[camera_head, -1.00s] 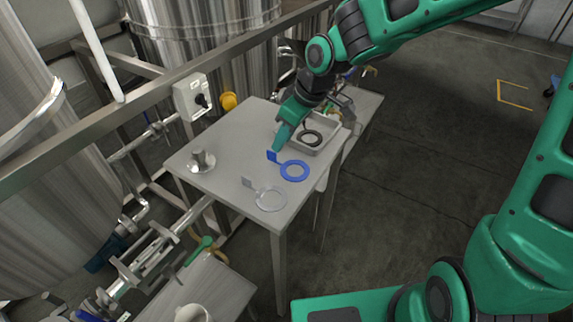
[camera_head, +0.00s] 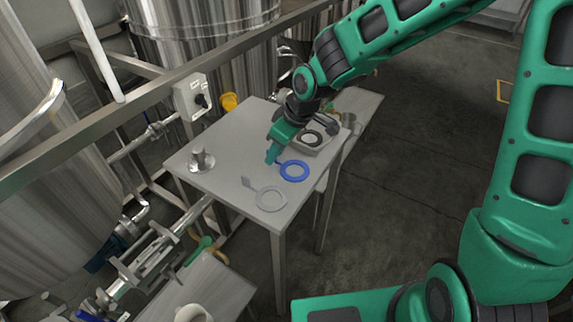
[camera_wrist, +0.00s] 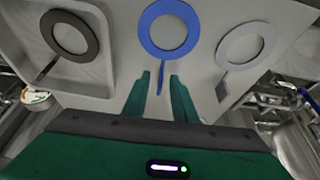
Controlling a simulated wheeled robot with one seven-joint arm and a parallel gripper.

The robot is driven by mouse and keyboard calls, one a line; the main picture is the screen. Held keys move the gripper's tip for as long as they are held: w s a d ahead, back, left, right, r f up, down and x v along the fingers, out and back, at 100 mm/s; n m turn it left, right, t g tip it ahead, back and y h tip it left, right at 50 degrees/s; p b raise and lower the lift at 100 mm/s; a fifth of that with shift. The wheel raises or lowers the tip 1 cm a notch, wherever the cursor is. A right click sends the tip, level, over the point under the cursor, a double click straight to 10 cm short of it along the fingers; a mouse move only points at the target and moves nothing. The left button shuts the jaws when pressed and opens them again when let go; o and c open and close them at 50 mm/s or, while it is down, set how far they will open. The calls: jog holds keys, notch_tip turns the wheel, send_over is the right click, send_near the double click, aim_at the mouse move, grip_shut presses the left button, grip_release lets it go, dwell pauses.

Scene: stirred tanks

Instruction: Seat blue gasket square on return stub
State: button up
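The blue gasket (camera_head: 294,171) is a flat ring with a handle tab and lies on the steel table (camera_head: 225,185). Its ring shows at the top middle of the wrist view (camera_wrist: 168,30). My gripper (camera_head: 271,158) is low over the tab, which it mostly hides in the head view. In the wrist view my open fingers (camera_wrist: 161,82) stand on either side of the tab, with a visible gap at each side. A short upright metal stub (camera_head: 199,158) on a round flange stands at the table's left side; nothing blue is on it.
A grey gasket (camera_head: 271,199) lies at the table's near edge. A black gasket (camera_head: 312,138) lies in a shallow tray (camera_head: 314,150) to the right. A switch box (camera_head: 191,97) and rail stand behind the table. The tabletop between stub and blue gasket is clear.

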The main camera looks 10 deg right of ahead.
grip_shut()
jog(key=shift+r, duration=0.1)
